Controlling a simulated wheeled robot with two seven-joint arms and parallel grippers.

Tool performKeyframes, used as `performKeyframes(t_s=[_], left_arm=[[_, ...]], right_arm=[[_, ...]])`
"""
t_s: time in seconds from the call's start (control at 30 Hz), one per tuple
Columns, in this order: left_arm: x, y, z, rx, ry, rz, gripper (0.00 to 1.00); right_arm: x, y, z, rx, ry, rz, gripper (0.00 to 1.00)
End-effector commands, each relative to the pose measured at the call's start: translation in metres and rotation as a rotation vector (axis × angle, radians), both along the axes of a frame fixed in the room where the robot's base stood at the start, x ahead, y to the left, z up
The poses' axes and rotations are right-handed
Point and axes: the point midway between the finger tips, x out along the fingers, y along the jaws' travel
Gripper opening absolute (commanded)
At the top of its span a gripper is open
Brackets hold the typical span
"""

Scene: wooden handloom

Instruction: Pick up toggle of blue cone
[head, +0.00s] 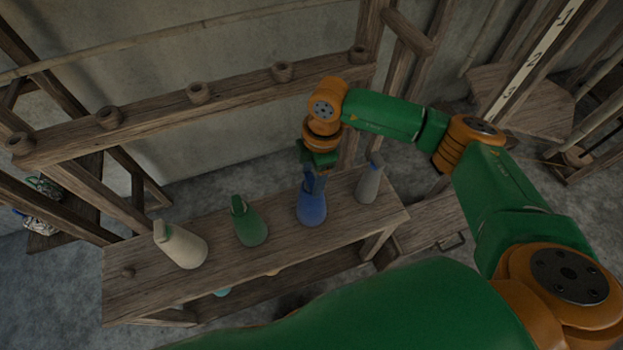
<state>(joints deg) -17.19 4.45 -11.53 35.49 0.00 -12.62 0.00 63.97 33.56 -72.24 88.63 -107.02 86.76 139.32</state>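The blue cone (312,208) stands upright on a wooden bench, between a green cone and a grey cone. My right arm comes in from the right and bends down over it. My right gripper (316,174) points down at the top of the blue cone, where the toggle is. The gripper overlaps the toggle, and the fingers are small and dark. I cannot tell whether they are open around the toggle or shut on it. My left gripper is not in view.
The green cone (248,224) and a cream cone (181,246) stand to the left on the bench (140,290). The grey cone (369,186) stands close on the right. A wooden beam with several round pegs (240,92) runs behind the bench.

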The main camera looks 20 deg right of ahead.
Motion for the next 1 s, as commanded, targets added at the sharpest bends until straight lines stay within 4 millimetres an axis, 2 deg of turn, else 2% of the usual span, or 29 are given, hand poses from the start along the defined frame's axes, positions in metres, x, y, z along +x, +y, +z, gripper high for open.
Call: performKeyframes(t_s=[0.03, 0.2, 0.47, 0.57, 0.67, 0.9, 1.0], left_arm=[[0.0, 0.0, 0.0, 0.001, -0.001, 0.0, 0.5], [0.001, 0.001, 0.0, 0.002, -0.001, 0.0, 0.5], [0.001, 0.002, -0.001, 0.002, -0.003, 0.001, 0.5], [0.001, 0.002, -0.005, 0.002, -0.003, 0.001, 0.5], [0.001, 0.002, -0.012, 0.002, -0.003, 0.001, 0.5], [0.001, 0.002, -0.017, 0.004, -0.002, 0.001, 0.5], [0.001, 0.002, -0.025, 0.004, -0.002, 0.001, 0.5]], right_arm=[[0.0, 0.0, 0.0, 0.0, 0.0, 0.0, 0.49], [0.0, 0.0, 0.0, 0.0, 0.0, 0.0, 0.05], [0.0, 0.0, 0.002, 0.001, -0.001, 0.0, 0.05], [0.001, 0.0, 0.011, 0.001, -0.004, 0.001, 0.05], [0.001, 0.0, 0.028, 0.001, -0.006, 0.001, 0.05], [-0.051, -0.011, 0.092, -0.002, -0.01, 0.005, 0.05], [-0.083, -0.017, 0.103, -0.001, -0.007, 0.002, 0.05]])
